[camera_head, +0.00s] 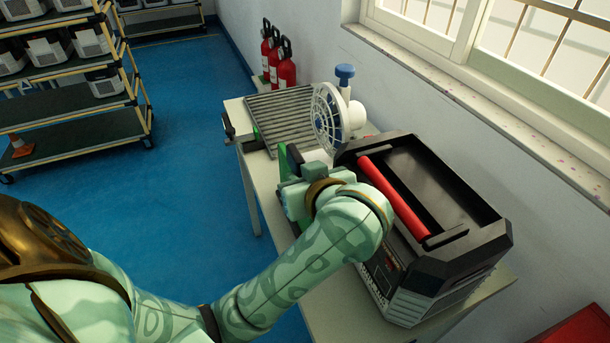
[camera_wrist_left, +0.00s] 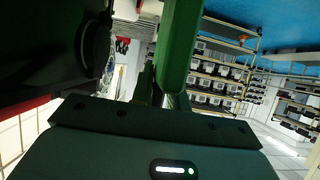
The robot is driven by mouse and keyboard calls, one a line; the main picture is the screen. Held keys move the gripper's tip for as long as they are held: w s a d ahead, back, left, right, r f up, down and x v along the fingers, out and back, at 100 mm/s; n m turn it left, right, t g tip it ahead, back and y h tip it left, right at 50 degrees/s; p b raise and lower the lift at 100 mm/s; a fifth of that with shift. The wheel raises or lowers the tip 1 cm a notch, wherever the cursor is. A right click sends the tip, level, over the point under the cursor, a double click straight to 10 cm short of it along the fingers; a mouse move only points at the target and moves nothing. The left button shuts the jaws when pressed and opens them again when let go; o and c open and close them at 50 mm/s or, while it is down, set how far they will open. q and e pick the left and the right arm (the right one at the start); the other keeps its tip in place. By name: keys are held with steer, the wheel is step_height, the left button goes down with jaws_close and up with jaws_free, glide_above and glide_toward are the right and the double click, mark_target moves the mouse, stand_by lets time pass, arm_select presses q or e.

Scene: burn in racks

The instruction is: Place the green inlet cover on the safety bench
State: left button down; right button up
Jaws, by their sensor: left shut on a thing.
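The green inlet cover (camera_head: 283,161) shows as a small green strip at my left gripper (camera_head: 290,158) in the head view. The hand and wrist hide most of it. In the left wrist view the green cover (camera_wrist_left: 180,45) is a long piece running up from between the fingers, and my left gripper is shut on it. The safety bench (camera_head: 345,312) is a pale table along the wall. The gripper is over its left edge, in front of the black toolbox. I cannot tell whether the cover touches the bench. My right gripper is out of view.
A black toolbox (camera_head: 452,262) with a red handle (camera_head: 394,198) fills the bench's near part. A white fan (camera_head: 328,118) and a grey slatted panel (camera_head: 280,115) take up the far part. Fire extinguishers (camera_head: 286,70) stand beyond. A wheeled rack (camera_head: 75,125) is at left.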

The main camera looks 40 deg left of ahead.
arm_select(q)
steer(key=shift+s+f, duration=0.1)
steer(key=shift+f, duration=0.35)
steer(key=shift+f+b, duration=0.1)
steer(key=shift+b, duration=0.2)
steer(key=c, duration=1.4)
jaws_free()
steer(key=shift+o, duration=0.2)
